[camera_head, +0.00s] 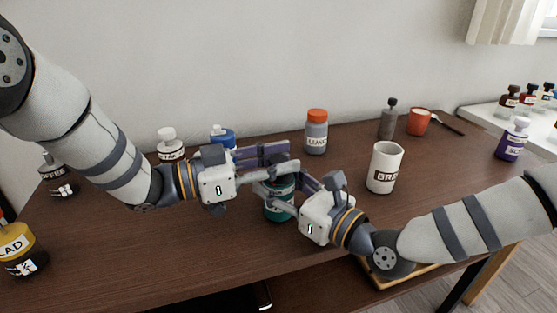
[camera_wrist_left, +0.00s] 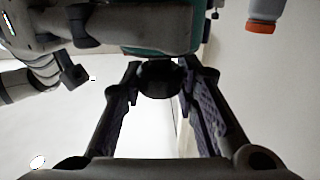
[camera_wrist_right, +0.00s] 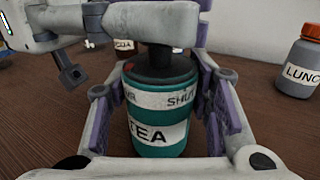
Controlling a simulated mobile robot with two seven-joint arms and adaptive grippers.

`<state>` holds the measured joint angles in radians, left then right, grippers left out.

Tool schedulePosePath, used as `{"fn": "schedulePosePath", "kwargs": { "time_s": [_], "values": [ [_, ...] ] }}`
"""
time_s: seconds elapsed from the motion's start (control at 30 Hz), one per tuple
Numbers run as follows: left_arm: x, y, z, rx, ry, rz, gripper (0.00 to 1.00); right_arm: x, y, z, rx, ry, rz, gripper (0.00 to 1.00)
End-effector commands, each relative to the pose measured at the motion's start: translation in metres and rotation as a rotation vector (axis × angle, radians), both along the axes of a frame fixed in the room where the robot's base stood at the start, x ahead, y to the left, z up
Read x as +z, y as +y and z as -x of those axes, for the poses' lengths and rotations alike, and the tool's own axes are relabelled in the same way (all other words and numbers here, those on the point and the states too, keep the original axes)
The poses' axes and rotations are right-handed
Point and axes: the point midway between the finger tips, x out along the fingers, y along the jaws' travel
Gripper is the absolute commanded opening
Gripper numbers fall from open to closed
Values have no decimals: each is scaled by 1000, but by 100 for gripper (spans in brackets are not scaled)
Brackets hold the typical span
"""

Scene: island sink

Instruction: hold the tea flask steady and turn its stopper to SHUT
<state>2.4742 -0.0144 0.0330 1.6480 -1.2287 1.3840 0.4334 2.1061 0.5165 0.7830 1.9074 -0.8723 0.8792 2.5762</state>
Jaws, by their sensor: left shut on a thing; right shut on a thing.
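The tea flask (camera_head: 277,213) stands upright on the brown table; it is teal with a white TEA label in the right wrist view (camera_wrist_right: 158,140). A pale band on it carries the word SHUT at right and a partly hidden word at left. Its black stopper (camera_wrist_left: 160,78) sits on top, with a small red mark near the left rim in the right wrist view. My left gripper (camera_head: 282,166) is shut on the stopper from above left. My right gripper (camera_head: 287,196) is shut around the flask's body. The stopper's pointer is too hidden to read.
A grey LUNCH jar (camera_head: 316,133) with an orange lid stands behind. A white mug (camera_head: 384,167), a dark grey bottle (camera_head: 388,122) and a red cup (camera_head: 418,122) stand to the right. A blue-capped bottle (camera_head: 222,136) is close behind my left gripper. The table front is clear.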

Motion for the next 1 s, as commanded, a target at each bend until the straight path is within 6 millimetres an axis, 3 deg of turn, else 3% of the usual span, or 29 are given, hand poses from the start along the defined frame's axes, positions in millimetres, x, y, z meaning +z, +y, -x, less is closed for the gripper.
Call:
{"fn": "schedulePosePath", "kwargs": {
  "time_s": [0.7,1.0],
  "values": [
    [2,-2,1,546,1,3,0,0,1,1,3,1,0,15],
    [2,-1,0,698,-2,2,0,-1,1,1,4,2,1,15]
  ]
}}
